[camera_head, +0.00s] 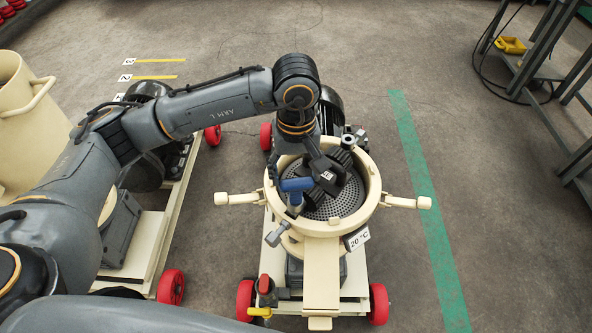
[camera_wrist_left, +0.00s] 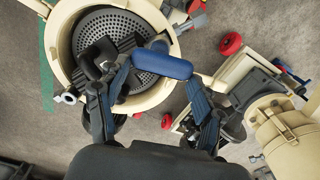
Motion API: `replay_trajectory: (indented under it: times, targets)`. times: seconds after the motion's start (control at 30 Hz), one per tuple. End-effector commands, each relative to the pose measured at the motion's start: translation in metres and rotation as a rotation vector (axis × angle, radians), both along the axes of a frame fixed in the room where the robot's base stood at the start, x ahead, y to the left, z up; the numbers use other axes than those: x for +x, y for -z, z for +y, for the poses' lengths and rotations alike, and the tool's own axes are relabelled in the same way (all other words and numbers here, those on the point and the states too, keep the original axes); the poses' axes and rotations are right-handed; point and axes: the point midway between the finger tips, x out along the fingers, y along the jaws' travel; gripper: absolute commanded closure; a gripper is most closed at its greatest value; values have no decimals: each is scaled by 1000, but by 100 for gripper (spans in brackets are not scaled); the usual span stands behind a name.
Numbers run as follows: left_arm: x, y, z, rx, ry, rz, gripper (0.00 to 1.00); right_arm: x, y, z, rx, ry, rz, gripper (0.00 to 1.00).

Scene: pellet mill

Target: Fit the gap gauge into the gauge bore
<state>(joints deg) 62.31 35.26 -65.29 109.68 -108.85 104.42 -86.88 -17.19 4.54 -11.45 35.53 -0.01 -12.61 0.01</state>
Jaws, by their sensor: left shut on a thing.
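The gap gauge shows as a blue handle (camera_head: 297,184) above the left part of the round cream mill chamber (camera_head: 376,190); a short blue-grey part hangs below it. In the left wrist view the blue handle (camera_wrist_left: 162,65) lies across the chamber's rim (camera_wrist_left: 150,98). My left gripper (camera_head: 300,181) is shut on the handle, with a finger at each end in the wrist view (camera_wrist_left: 160,74). Inside the chamber are a perforated grey die plate (camera_head: 345,203) and dark rollers. I cannot make out the gauge bore. My right gripper is not in view.
The chamber has cream side handles (camera_head: 408,202), a grey clamp knob (camera_head: 275,237) at front left and a "20 °C" tag (camera_head: 357,239). It stands on a red-wheeled cart (camera_head: 350,304). Another cart (camera_head: 150,240) stands left. Open floor and a green stripe (camera_head: 425,190) lie right.

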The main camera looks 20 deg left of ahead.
Motion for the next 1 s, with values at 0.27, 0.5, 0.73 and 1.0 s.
replay_trajectory:
  times: [0.27,0.5,0.73,1.0]
  targets:
    - [0,0,0,0,0,-1,6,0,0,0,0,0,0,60]
    - [0,0,0,0,0,-1,6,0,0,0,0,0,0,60]
    - [0,0,0,0,0,0,0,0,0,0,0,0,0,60]
    - [0,0,0,0,0,0,0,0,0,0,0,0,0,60]
